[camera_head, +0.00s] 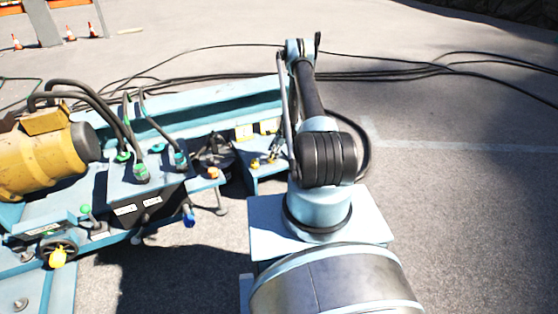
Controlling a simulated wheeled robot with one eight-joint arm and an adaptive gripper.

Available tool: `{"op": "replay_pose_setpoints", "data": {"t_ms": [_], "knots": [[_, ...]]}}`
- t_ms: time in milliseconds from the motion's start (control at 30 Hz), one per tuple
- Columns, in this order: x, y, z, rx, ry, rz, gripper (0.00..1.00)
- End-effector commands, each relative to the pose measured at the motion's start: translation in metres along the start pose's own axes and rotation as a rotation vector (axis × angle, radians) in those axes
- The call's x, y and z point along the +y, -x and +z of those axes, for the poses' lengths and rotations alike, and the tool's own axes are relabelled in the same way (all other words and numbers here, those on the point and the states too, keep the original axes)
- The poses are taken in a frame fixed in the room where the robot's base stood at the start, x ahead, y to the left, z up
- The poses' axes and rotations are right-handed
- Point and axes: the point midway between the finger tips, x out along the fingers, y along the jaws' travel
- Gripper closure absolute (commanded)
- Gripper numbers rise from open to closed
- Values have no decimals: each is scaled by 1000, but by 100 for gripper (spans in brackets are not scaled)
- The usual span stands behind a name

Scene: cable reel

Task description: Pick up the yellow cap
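A bright yellow cap-like piece (58,257) shows at the lower left, by a dark round wheel on the blue machine. Smaller yellow pieces (255,164) lie on a blue bracket left of my arm; they are too small to tell whether one is a cap. My arm rises from its base at the middle, bends at the top, and a thin link comes back down on its left side.
The blue machine frame (185,128) fills the left, with a yellow motor (35,160), hoses and coloured connectors. A blue-capped piece (188,216) projects at its front. Black cables (400,72) lie across the ground behind. The pavement (470,220) at right is clear.

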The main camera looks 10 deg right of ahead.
Motion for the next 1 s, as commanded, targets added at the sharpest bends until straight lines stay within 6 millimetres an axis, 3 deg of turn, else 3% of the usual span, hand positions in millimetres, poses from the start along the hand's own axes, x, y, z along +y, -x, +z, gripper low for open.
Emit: {"op": "replay_pose_setpoints", "data": {"t_ms": [200, 433, 667, 1000], "knots": [[0, -24, 0, 0, 0, 0, 35], [1, -26, 0, 0, 0, 0, 35], [0, -25, 0, 0, 0, 0, 84], [0, -24, 0, 0, -1, 0, 84]]}}
